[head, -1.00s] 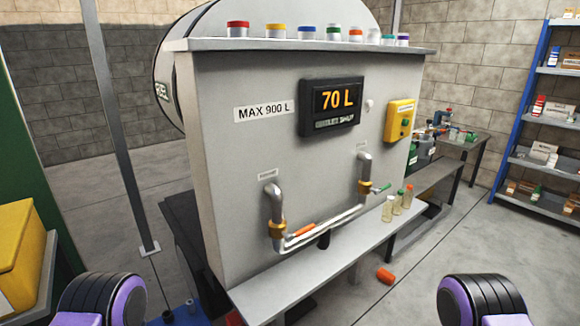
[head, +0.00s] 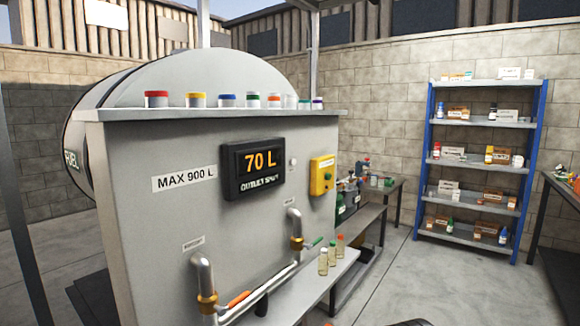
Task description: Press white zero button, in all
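A small white round button (head: 293,161) sits on the grey panel (head: 130,240), just right of the dark display (head: 254,169). The display reads 70 L in orange, with a smaller label under it. Neither gripper is in view. Only a small dark part, probably of my own arm, shows at the bottom edge.
Pipes with an orange handle (head: 239,299) and a green handle (head: 314,242) stick out low on the panel. Small bottles (head: 323,262) stand on the ledge (head: 343,267). Several coloured-lid jars line the top shelf (head: 215,113). A blue shelf unit (head: 426,150) stands against the wall.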

